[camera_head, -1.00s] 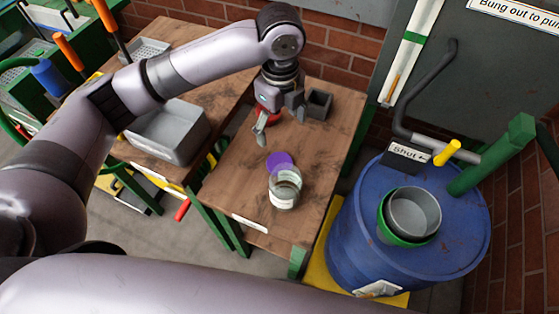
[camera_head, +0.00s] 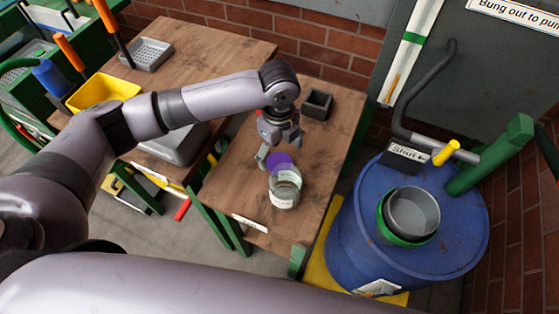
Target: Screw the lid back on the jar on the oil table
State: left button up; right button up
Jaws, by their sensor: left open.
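The glass jar (camera_head: 285,190) with a pale label stands upright on the wooden oil table (camera_head: 228,190). Its mouth looks uncovered. The purple lid (camera_head: 279,160) shows just behind the jar, partly overlapped by its rim in the picture; I cannot tell whether it lies flat on the table or touches the jar. My left gripper (camera_head: 280,150) is open just above and behind the lid, with its fingers pointing down at either side of it. I cannot tell whether a finger touches the lid. My right gripper is not in view.
A small dark square box (camera_head: 317,104) stands at the table's back. A blue drum (camera_head: 350,235) with a grey pot (camera_head: 414,212) on it is to the right. A grey bin (camera_head: 172,152), partly behind my arm, and a yellow bin (camera_head: 103,92) are at left. The table's front is clear.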

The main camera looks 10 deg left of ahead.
aim_at(278, 161)
pick_arm(q)
jog(key=shift+a+f, duration=0.1)
jog(key=shift+f, duration=1.65)
jog(key=shift+c, duration=0.4)
jog(key=c, duration=0.7)
